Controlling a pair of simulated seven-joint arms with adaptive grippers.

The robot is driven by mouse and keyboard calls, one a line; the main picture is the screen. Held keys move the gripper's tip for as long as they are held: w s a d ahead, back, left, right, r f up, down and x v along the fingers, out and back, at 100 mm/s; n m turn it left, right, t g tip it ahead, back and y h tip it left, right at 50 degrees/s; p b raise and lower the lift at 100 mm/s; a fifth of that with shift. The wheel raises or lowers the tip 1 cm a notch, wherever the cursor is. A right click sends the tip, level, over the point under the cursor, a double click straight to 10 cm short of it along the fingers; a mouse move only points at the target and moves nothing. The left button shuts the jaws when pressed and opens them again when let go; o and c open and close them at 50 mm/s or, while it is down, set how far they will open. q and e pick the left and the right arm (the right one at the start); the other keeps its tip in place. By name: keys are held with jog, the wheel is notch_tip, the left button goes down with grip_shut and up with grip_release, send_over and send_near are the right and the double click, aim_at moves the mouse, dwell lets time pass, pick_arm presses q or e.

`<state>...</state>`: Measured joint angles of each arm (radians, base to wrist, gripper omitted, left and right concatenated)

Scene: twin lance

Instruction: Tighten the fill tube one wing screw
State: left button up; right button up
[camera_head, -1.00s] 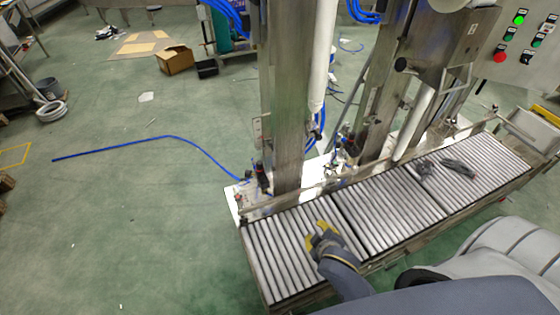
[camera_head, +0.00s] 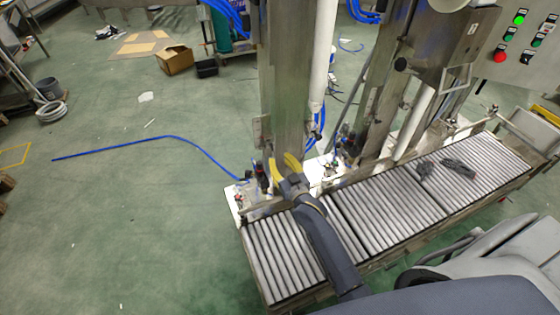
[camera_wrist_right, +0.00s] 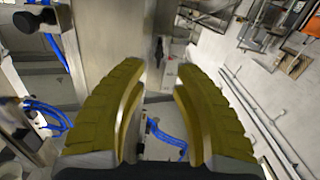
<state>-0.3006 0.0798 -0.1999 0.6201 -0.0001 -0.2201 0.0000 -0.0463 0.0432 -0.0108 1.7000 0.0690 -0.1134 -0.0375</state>
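My right gripper (camera_head: 285,165), with yellow ridged fingers, is in front of the lower part of a tall metal column (camera_head: 283,80), above the conveyor's back edge. In the right wrist view the gripper (camera_wrist_right: 160,85) is open, with no object held between its fingers. A small black part (camera_wrist_right: 158,50) shows beyond the gap between the fingertips; I cannot tell whether it is a wing screw. A white vertical tube (camera_head: 322,60) stands right of the column. No wing screw can be made out for certain. My left gripper is not in view.
A roller conveyor (camera_head: 385,208) runs below, with dark objects (camera_head: 458,167) on its right part. A second metal column (camera_head: 385,90) and a button panel (camera_head: 520,45) stand to the right. Blue hoses (camera_head: 180,140) lie on the green floor. The floor at left is mostly clear.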

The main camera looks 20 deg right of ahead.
aim_at(272, 148)
jog(key=shift+w+r, duration=0.1)
jog(key=shift+w, duration=3.55)
grip_shut()
